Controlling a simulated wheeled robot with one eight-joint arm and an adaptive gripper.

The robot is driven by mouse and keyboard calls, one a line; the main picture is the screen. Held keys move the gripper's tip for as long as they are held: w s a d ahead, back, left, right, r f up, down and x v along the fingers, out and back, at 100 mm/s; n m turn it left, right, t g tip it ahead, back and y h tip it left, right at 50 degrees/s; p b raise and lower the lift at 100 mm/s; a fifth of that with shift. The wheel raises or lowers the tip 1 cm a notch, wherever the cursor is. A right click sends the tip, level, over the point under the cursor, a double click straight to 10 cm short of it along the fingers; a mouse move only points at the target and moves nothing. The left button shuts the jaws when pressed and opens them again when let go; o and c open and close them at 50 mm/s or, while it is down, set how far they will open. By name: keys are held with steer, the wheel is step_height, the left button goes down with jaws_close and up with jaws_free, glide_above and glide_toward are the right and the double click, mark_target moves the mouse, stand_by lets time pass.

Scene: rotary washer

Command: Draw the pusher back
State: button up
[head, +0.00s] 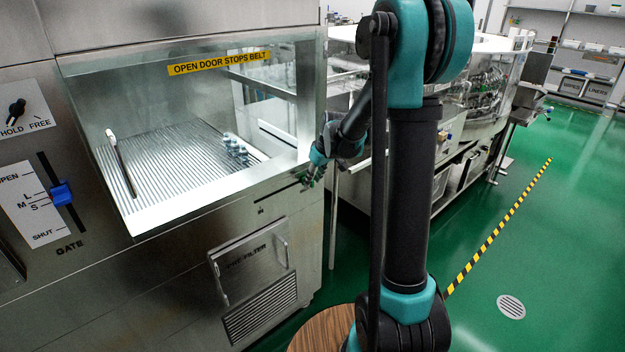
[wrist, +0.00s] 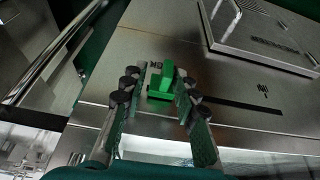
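A green knob (wrist: 163,84) sits at one end of a dark slot (wrist: 238,104) in the steel front panel; I take it to be the pusher's handle. In the wrist view the slot runs right from the knob towards an "IN" label. My gripper (wrist: 157,93) is open, with one finger on each side of the knob. A gap shows on the left finger's side; the right finger is close, and I cannot tell if it touches. In the head view my gripper (head: 312,175) is at the slot's right end, largely hiding the knob.
The window above the slot shows a ribbed belt (head: 165,160) with several metal pieces on it. A pre-filter hatch (head: 250,262) with a handle lies below the slot. A blue gate lever (head: 62,193) is at far left. Green floor is clear at right.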

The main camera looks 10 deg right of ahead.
steer(key=shift+s, duration=0.1)
steer(key=v, duration=1.2)
steer(key=shift+a, duration=0.1)
steer(key=s+d+f+m+h, duration=0.1)
steer(key=s+f+m, duration=0.1)
steer(key=s+f, duration=0.3)
steer(key=s+d+f+m, duration=0.2)
steer(key=s+f, duration=0.3)
steer(key=s, duration=0.7)
steer(key=s+d+f+m+h, duration=0.1)
steer(key=s+f, duration=0.3)
steer(key=s, duration=0.5)
steer(key=shift+s+d+f+m+h, duration=0.35)
steer(key=shift+d+m, duration=0.25)
steer(key=shift+m, duration=0.3)
steer(key=shift+w, duration=0.15)
